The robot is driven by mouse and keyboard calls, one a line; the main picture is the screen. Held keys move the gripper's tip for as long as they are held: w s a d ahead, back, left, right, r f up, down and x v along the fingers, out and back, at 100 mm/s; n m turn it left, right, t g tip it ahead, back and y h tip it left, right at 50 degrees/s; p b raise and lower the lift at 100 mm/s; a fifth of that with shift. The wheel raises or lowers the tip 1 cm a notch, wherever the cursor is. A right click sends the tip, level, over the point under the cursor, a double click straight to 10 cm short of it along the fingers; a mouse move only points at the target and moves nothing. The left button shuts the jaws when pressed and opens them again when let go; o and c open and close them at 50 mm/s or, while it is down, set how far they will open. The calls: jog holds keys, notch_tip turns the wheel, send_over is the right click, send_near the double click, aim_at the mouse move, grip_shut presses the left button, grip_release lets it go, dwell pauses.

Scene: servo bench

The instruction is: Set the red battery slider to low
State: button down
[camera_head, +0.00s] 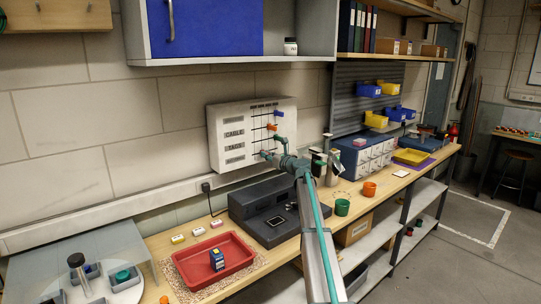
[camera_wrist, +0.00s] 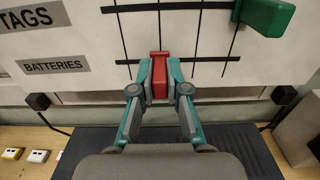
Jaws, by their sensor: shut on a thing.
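The red battery slider (camera_wrist: 160,75) sits on the lowest black row of the white wall board (camera_head: 222,147), to the right of the BATTERIES label (camera_wrist: 57,65). In the wrist view it stands at the second upright line from the left. My gripper (camera_wrist: 160,86) is shut on the red slider, with a teal finger on each side. In the head view my gripper (camera_head: 270,154) reaches the board's lower part and hides the slider. The column headings at the board's top are too small to read.
A green slider (camera_wrist: 265,15) sits one row up, further right. Orange (camera_head: 272,127) and blue (camera_head: 279,113) sliders are higher on the board. Below stand a dark bench device (camera_head: 262,205) and a red tray (camera_head: 185,268) holding a small blue object.

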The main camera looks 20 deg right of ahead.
jog(key=shift+d, duration=0.1)
jog(key=c, duration=1.2)
grip_release()
jog(key=shift+o, duration=0.2)
jog(key=v, duration=1.2)
